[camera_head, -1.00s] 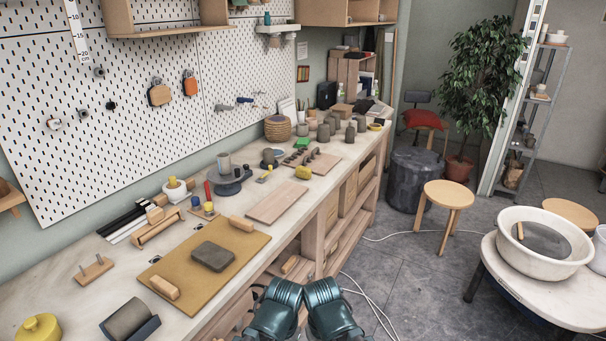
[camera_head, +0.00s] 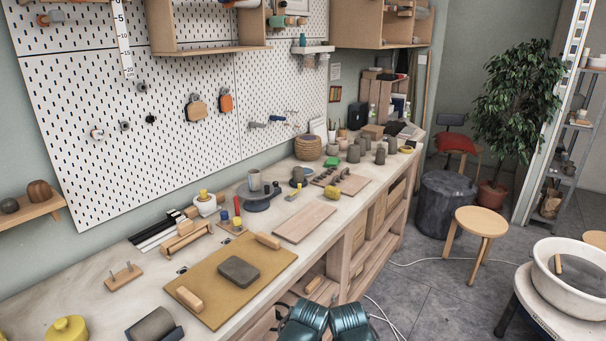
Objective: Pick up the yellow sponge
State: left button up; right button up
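A small yellow lump (camera_head: 332,192), which looks like the yellow sponge, lies on the long workbench (camera_head: 345,215) past the right end of a pinkish-brown board (camera_head: 305,222). Nothing is touching it from my side. Two teal links of my arms show at the bottom edge, in front of the bench and well short of the sponge. Neither gripper's fingers are in the picture.
A mustard mat (camera_head: 207,309) with a grey clay slab (camera_head: 239,270) lies nearer on the bench. A dark turntable with a cup (camera_head: 255,180) and several grey pots (camera_head: 380,155) stand farther back. A stool (camera_head: 481,222) and white basin (camera_head: 545,285) stand right.

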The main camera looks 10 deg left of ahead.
aim_at(333, 192)
jog(key=i+l+u, duration=0.1)
jog(key=u, duration=0.55)
jog(key=i+l+u, duration=0.15)
jog(key=l+u, duration=0.15)
jog(key=i+l+u, duration=0.1)
jog(key=l+u, duration=0.45)
jog(key=l, duration=0.15)
jog(key=i+l+u, duration=0.1)
jog(key=l, duration=0.6)
jog(key=i+l, duration=0.1)
jog(key=l, duration=0.65)
jog(key=i+l+u, duration=0.15)
jog(key=l, duration=0.6)
jog(key=k, duration=0.05)
